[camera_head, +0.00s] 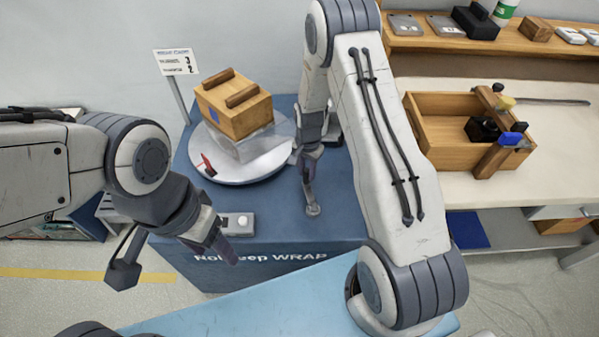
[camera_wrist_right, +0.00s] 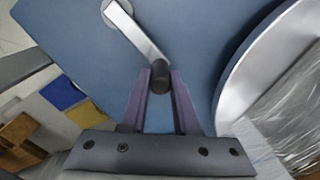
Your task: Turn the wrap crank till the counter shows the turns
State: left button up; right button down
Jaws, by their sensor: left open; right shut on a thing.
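The wrap crank (camera_head: 313,209) lies on the blue top of the wrap machine (camera_head: 265,225). Its light metal arm and round hub (camera_wrist_right: 117,14) show in the right wrist view, with a dark knob (camera_wrist_right: 160,75) at the arm's end. My right gripper (camera_head: 307,172) is shut on the knob, one finger on each side (camera_wrist_right: 160,92). The counter sign (camera_head: 176,62) on a post shows 3 in the upper row and 2 in the lower; its labels are too small to read surely. My left gripper (camera_head: 180,262) is open and empty at the machine's front left.
A wooden box (camera_head: 234,108) with two slats, partly covered in clear film (camera_head: 245,146), stands on a round white turntable (camera_head: 268,168) left of the crank. A small box with a white button (camera_head: 238,223) is near the front. A workbench (camera_head: 560,130) with a wooden crate (camera_head: 445,157) is at right.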

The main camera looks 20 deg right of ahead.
jog(key=shift+d+m, duration=0.3)
jog(key=shift+m, duration=0.1)
jog(key=shift+s+d, duration=0.2)
jog(key=shift+d, duration=0.25)
jog(key=c, duration=0.7)
grip_release()
jog(key=shift+o, duration=0.2)
notch_tip(320, 180, up, 10)
jog(key=shift+r, duration=0.2)
